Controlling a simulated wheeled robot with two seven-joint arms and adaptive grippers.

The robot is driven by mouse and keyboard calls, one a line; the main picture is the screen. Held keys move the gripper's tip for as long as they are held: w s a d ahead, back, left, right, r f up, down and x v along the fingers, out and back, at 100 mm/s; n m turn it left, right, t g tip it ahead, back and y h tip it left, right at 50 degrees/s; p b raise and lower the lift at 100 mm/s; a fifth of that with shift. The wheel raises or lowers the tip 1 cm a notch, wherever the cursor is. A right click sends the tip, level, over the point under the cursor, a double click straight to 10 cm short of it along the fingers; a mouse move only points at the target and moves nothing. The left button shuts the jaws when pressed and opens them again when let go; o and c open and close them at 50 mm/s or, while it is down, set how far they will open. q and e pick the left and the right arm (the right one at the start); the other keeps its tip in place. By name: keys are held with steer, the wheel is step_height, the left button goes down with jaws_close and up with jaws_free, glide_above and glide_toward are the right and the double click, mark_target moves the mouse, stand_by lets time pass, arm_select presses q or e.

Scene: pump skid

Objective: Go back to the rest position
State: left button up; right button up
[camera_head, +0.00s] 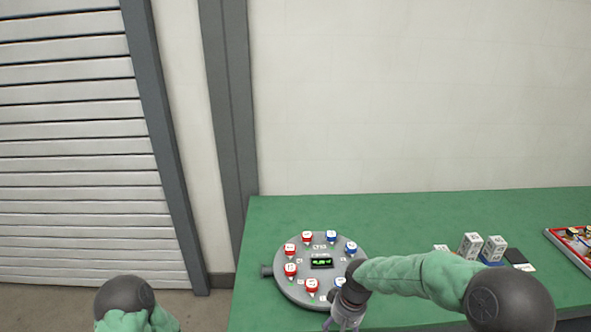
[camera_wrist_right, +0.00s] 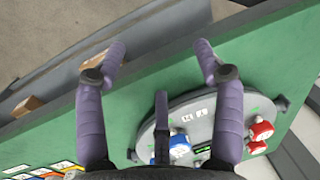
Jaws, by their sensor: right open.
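My right gripper (camera_head: 342,320) hangs at the front edge of the round grey panel in the head view, partly cut off by the frame. The round grey panel (camera_head: 322,251) lies on the green table, with red and blue knobs around a small lit display (camera_head: 321,263). In the wrist view the panel (camera_wrist_right: 190,104) shows behind and below the fingers. My right forearm hides its right front part. My left gripper is out of view; only part of my left arm shows.
The green table (camera_head: 400,220) has free room behind the panel. White boxes (camera_head: 471,246), a dark flat item (camera_head: 516,257) and a red-rimmed tray (camera_head: 552,238) stand to the right. A grey shutter (camera_head: 70,150) is at left. Coloured cards (camera_wrist_right: 45,171) show in the wrist view.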

steer(key=s+a+f+m+y, duration=0.2)
steer(key=s+f+m, duration=0.2)
steer(key=s+f, duration=1.6)
steer(key=shift+s+f+m+t, duration=0.3)
steer(key=shift+f+t, duration=0.1)
steer(key=shift+f, duration=0.35)
steer(key=shift+w+a, duration=0.1)
